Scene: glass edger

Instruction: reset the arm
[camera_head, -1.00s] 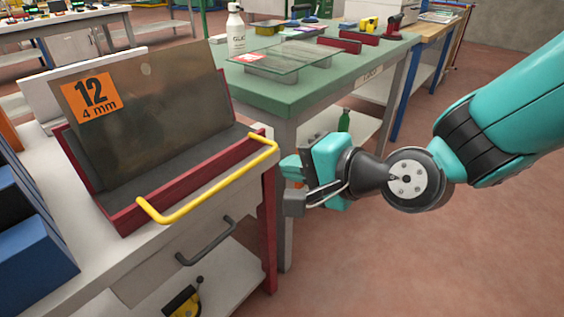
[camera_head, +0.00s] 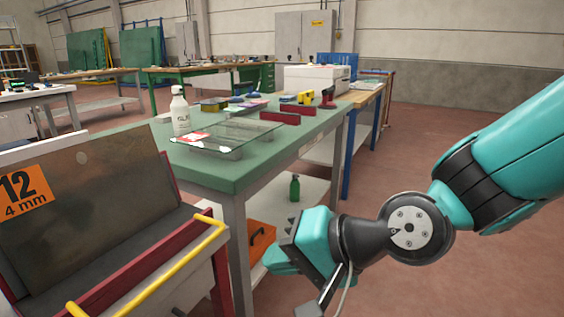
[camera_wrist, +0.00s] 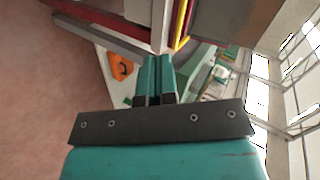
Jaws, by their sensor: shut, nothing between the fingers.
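My arm comes in from the right in the head view, teal and black. In the wrist view my gripper (camera_wrist: 155,80) has its two teal fingers side by side, shut with nothing between them. In the head view my gripper's teal body (camera_head: 312,240) is in front of the green-topped workbench, right of the red rack; its fingertips are hard to make out there.
A dark red rack with a yellow handle (camera_head: 180,262) holds a pane labelled 12, 4 mm (camera_head: 78,190) at the left. The green workbench (camera_head: 222,172) carries a glass sheet, a white bottle (camera_head: 180,112) and tools. An orange case (camera_head: 258,240) sits below. Floor at right is clear.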

